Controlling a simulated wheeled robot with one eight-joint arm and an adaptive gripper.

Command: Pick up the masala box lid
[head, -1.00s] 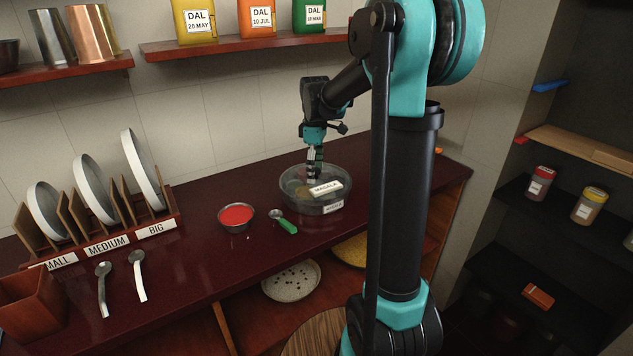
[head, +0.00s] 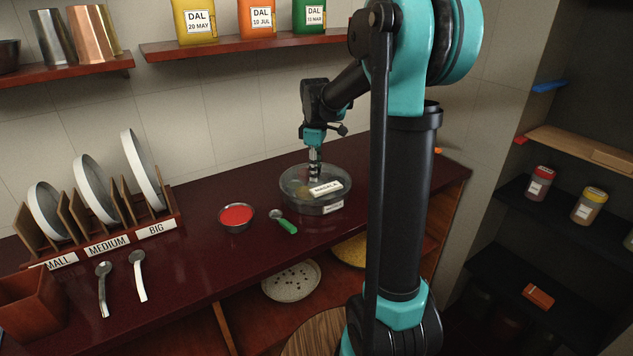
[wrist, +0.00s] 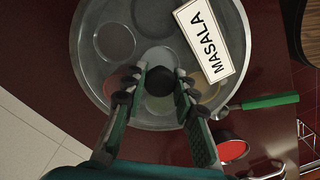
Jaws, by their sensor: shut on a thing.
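The masala box (head: 318,208) is a round container on the dark red counter, with a front label. Its clear round lid (head: 297,176) lies on top, carrying a white MASALA label. In the wrist view the lid (wrist: 105,72) fills the upper middle, with round compartments showing through it. My gripper (head: 315,175) points down at the lid's middle. In the wrist view my gripper (wrist: 160,86) is shut on the lid's dark round knob (wrist: 160,84), one finger on each side. The lid appears to rest on the box.
A bowl of red powder (head: 237,217) and a green-handled spoon (head: 284,222) lie left of the box. A shelf with dal jars (head: 257,20) hangs above.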

